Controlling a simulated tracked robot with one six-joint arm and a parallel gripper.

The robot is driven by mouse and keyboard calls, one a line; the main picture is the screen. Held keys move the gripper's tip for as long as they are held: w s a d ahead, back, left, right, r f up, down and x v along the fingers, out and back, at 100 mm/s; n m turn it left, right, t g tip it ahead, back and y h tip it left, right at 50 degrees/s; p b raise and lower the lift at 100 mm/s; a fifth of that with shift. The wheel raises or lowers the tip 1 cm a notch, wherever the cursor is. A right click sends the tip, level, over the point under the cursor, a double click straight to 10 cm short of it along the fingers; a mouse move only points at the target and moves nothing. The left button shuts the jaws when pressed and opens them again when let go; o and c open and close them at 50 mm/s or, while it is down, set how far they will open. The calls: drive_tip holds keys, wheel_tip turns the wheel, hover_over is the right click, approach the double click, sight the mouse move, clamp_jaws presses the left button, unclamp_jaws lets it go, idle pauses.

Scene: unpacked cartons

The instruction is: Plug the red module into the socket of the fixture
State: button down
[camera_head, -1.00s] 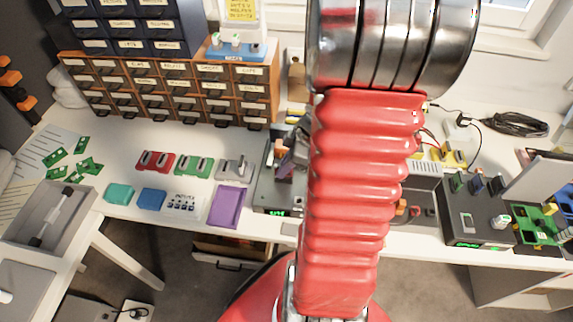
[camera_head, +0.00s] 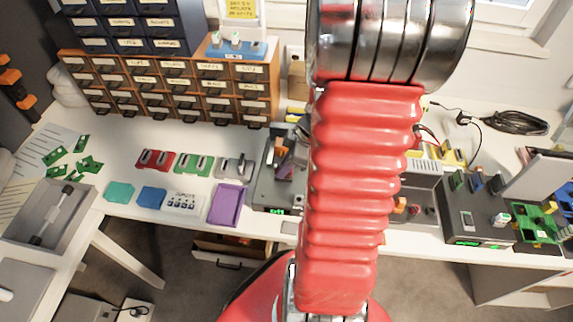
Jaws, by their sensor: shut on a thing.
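My red ribbed arm fills the middle of the picture and hides part of the bench behind it. I cannot make out my gripper or its fingertips. A grey fixture (camera_head: 266,190) with a small green display stands on the bench just left of my arm, partly covered by it. A dark tilted part and an orange-brown piece show above it; I cannot tell what they belong to. Its socket is not clear. I cannot identify the red module. A red slotted block (camera_head: 157,160) lies at the left, beside a green one (camera_head: 193,164) and a grey one (camera_head: 234,167).
A purple tray (camera_head: 227,204), a blue box (camera_head: 152,198) and a teal box (camera_head: 119,192) lie along the front left. Drawer units (camera_head: 165,90) stand behind. At the right are a dark device (camera_head: 470,222) with a green display and a green tray (camera_head: 540,222).

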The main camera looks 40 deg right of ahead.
drive_tip(key=shift+f, duration=0.25)
idle(0.5)
drive_tip(key=c, duration=1.8)
unclamp_jaws()
drive_tip(key=shift+r, duration=0.1)
drive_tip(key=v, duration=1.3)
drive_tip(key=shift+s+r, duration=0.2)
